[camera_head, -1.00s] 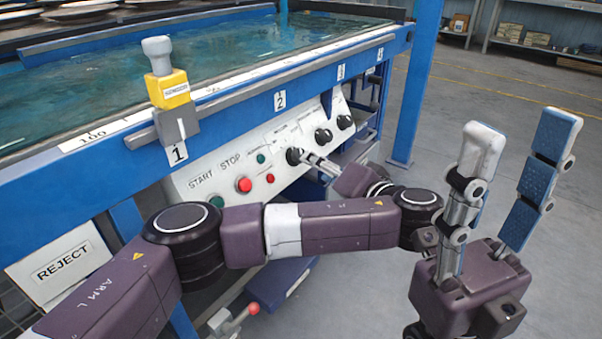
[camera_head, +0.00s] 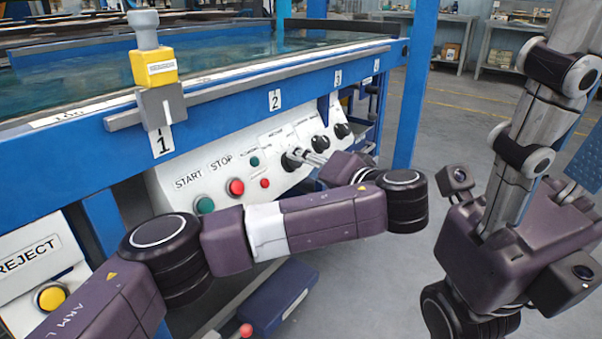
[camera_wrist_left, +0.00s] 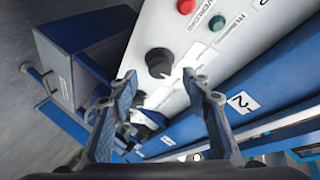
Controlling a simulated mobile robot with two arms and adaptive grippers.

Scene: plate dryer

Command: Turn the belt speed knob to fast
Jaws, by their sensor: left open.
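The white sloped control panel (camera_head: 225,172) carries a row of black knobs on its right half. The left knob (camera_head: 291,160) has my left gripper (camera_head: 310,159) beside it, partly over the panel. The middle knob (camera_head: 320,143) and right knob (camera_head: 342,130) are clear of it. In the left wrist view, a black knob (camera_wrist_left: 159,63) lies ahead of and between the spread fingers of my left gripper (camera_wrist_left: 162,82), with no clear contact. The knob labels are too small to read. My right gripper (camera_head: 570,125) is raised at the right, its fingers apart and empty.
The green start button (camera_head: 205,205) and red stop button (camera_head: 236,187) are left of the knobs. A blue tank rail (camera_head: 225,103) overhangs the panel. A blue box (camera_head: 278,298) is below my left arm. Open floor (camera_head: 465,130) lies right of the blue post.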

